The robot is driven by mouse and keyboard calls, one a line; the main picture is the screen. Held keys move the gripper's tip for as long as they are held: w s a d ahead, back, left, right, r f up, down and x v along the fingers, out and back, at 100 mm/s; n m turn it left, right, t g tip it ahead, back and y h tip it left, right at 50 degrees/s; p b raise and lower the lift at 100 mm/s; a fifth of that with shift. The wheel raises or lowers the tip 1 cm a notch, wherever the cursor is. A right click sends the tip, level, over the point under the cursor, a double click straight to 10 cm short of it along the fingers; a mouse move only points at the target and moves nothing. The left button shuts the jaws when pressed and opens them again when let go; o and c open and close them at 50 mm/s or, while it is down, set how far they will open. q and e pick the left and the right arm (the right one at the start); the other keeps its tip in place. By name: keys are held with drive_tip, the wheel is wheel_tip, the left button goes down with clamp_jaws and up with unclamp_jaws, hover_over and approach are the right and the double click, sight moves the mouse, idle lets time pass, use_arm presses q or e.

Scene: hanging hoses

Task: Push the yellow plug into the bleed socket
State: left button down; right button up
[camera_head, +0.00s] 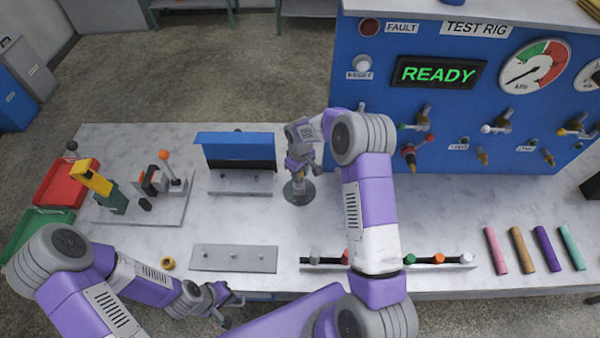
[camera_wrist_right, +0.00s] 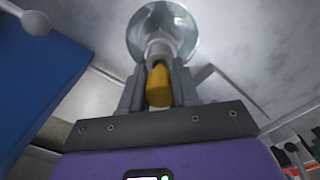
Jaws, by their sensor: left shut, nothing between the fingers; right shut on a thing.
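My right gripper (camera_head: 299,170) is shut on the yellow plug (camera_wrist_right: 159,86), above the worktop left of the test rig. In the right wrist view the plug sits between the two fingers (camera_wrist_right: 158,88), with a pale grey round part (camera_wrist_right: 160,48) beyond it. Behind that is a round, glassy grey dish or base (camera_head: 299,192), also seen in the wrist view (camera_wrist_right: 137,32). I cannot tell whether plug and base touch. My left gripper (camera_head: 222,299) is shut and empty near the table's front edge. The rig's small labels are unreadable, so I cannot identify the bleed socket.
The blue test rig (camera_head: 380,132) carries several hose fittings and a green READY display (camera_head: 438,74). A blue-topped stand (camera_head: 236,140) is left of my right gripper. A grey plate (camera_head: 234,258) and a rail with coloured caps (camera_head: 450,264) lie in front. Coloured bars lie right.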

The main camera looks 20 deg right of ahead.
drive_tip(key=shift+f+b, duration=0.35)
drive_tip(key=shift+f, duration=0.15)
drive_tip(key=o, duration=1.1)
drive_tip(key=shift+r, duration=3.8)
drive_tip(key=shift+r, duration=0.1)
